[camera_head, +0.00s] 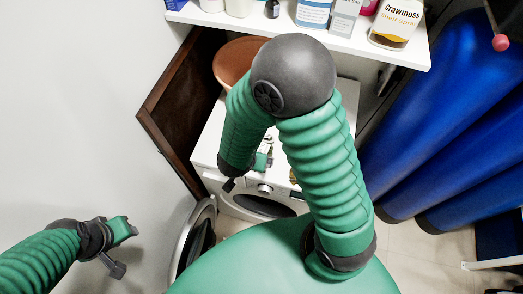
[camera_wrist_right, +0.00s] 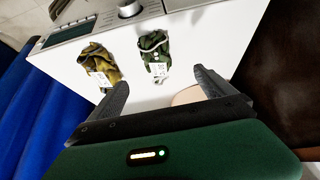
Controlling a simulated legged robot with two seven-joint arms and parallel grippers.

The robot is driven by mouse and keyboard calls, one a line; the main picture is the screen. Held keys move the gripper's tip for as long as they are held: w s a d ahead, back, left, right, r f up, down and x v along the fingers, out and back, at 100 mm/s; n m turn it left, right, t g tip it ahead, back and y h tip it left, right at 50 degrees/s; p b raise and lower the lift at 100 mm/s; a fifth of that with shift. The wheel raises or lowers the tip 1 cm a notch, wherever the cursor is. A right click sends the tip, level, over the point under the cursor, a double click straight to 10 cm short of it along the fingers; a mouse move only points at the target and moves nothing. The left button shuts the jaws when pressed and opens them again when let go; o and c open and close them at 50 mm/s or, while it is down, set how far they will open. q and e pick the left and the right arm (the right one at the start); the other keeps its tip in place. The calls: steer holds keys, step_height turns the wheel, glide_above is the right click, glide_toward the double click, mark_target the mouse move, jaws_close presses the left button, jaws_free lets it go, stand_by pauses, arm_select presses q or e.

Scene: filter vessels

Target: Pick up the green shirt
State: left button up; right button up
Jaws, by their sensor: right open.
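The green shirt (camera_wrist_right: 155,50), a small crumpled dark green cloth with a white label, lies on the white washing machine top. In the head view it shows partly behind my right arm (camera_head: 262,158). My right gripper (camera_wrist_right: 160,77) is open and empty. Its two fingers are spread wide, with the shirt ahead of the gap between them and apart from them. In the head view this gripper (camera_head: 229,184) is mostly hidden by its own arm.
An olive-yellow cloth (camera_wrist_right: 99,63) lies beside the green shirt. A brown round dish (camera_head: 234,62) stands behind. A dark wooden panel (camera_head: 178,105), an open washer door (camera_head: 197,240), a shelf of bottles (camera_head: 340,44) and blue cylinders (camera_head: 432,120) surround the machine.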

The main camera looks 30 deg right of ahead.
mark_target(266, 147)
steer(key=x, duration=0.1)
steer(key=b+x, duration=0.1)
steer(key=x, duration=0.3)
steer(key=shift+s+d+f+b, duration=0.1)
steer(key=shift+s+f+b, duration=0.1)
steer(key=shift+f+b, duration=0.15)
steer(key=x, duration=0.3)
steer(key=w+x, duration=0.1)
steer(key=x, duration=0.1)
steer(key=shift+d+r+b, duration=0.25)
steer(key=shift+b, duration=0.1)
steer(key=x, duration=0.4)
steer(key=shift+s+d+f, duration=0.15)
steer(key=shift+s, duration=0.2)
steer(key=shift+w+f, duration=0.15)
steer(key=shift+w, duration=0.1)
steer(key=shift+s+d, duration=0.1)
steer(key=shift+d, duration=0.05)
steer(key=c, duration=1)
arm_select(q)
steer(key=x, duration=0.4)
steer(key=shift+s+d+f, duration=0.1)
steer(key=shift+s+d, duration=0.15)
steer(key=shift+s, duration=0.1)
arm_select(e)
steer(key=c, duration=0.6)
